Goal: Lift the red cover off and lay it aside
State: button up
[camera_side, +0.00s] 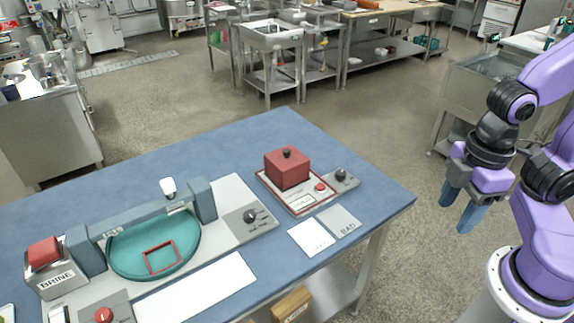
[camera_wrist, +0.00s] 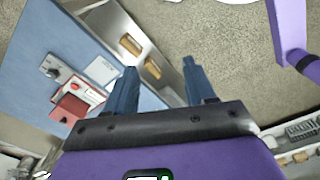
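The red cover (camera_side: 287,169) is a box-shaped lid with a small black knob (camera_side: 287,152) on top. It sits upright on a white plate with a red border (camera_side: 318,199) on the blue table. The cover also shows in the wrist view (camera_wrist: 70,106) at the left, partly cut off by my gripper's body. My gripper (camera_side: 463,212) is to the right of the table, clear of its edge and well away from the cover. Its two blue fingers are apart with nothing between them, as the wrist view (camera_wrist: 158,88) also shows. What is under the cover is hidden.
A machine with a teal bowl (camera_side: 190,240) and a blue bridge arm (camera_side: 150,213) stands left of the cover. A red-topped BRINE box (camera_side: 50,268) is at far left. A knob box (camera_side: 342,178) and two cards (camera_side: 311,237) lie close to the cover. The table's back area (camera_side: 225,150) is clear.

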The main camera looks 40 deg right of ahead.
jog(key=w+a+r+m+t+h, duration=0.1)
jog(key=w+a+m, duration=0.35)
jog(key=w, duration=0.55)
jog(key=w+a+r+m+t, duration=0.1)
jog(key=w+a+m, duration=0.3)
jog(key=w, duration=0.6)
jog(key=w+a+r+m+h, duration=0.1)
jog(key=w+a+m, duration=0.1)
jog(key=w+m, duration=0.6)
jog(key=m+t+h, duration=0.1)
jog(key=m+h, duration=0.1)
jog(key=m, duration=0.3)
send_near(287, 151)
jog(key=x, duration=0.3)
jog(key=shift+w+f, duration=0.1)
jog(key=shift+w, duration=0.15)
jog(key=shift+x, duration=2.65)
jog(key=shift+s+d, duration=0.1)
grip_shut()
